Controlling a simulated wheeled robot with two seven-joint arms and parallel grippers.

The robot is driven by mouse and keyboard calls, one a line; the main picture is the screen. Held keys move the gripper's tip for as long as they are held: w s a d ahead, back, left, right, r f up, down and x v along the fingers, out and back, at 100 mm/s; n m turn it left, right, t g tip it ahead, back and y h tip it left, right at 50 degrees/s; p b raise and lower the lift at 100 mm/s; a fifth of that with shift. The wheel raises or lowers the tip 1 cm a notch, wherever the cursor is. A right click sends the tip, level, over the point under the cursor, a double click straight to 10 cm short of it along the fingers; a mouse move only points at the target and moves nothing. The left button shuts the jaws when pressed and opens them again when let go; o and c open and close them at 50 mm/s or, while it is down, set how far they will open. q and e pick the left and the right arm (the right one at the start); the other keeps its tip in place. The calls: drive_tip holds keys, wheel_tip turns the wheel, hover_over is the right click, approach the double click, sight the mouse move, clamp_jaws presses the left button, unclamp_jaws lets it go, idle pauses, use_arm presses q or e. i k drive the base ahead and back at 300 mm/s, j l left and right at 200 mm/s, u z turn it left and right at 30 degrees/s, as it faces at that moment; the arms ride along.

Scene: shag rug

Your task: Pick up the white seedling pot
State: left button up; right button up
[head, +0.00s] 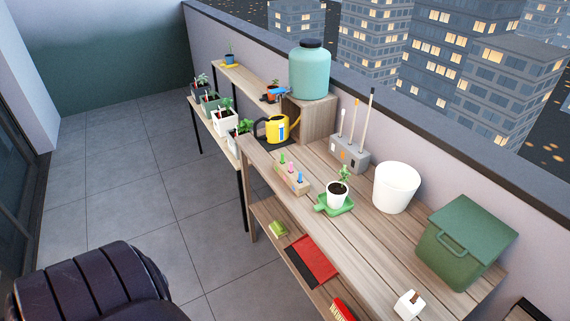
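The white seedling pot (337,198) stands upright on a green saucer (321,208) on the wooden bench. It holds dark soil and a small green seedling (344,175). Nothing in front hides the pot. Neither of my grippers is in view.
Around the pot on the bench (388,247) are a pegged wooden block (291,179), a grey tool holder (349,155), a white bucket (397,186), a green lidded bin (461,246) and a small white block (409,304). A yellow watering can (276,129) stands farther back. The bench's front middle is clear.

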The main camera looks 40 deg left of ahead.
sight(337, 191)
drive_tip(key=u, duration=0.95)
drive_tip(key=z, duration=1.95)
drive_tip(key=u, duration=1.95)
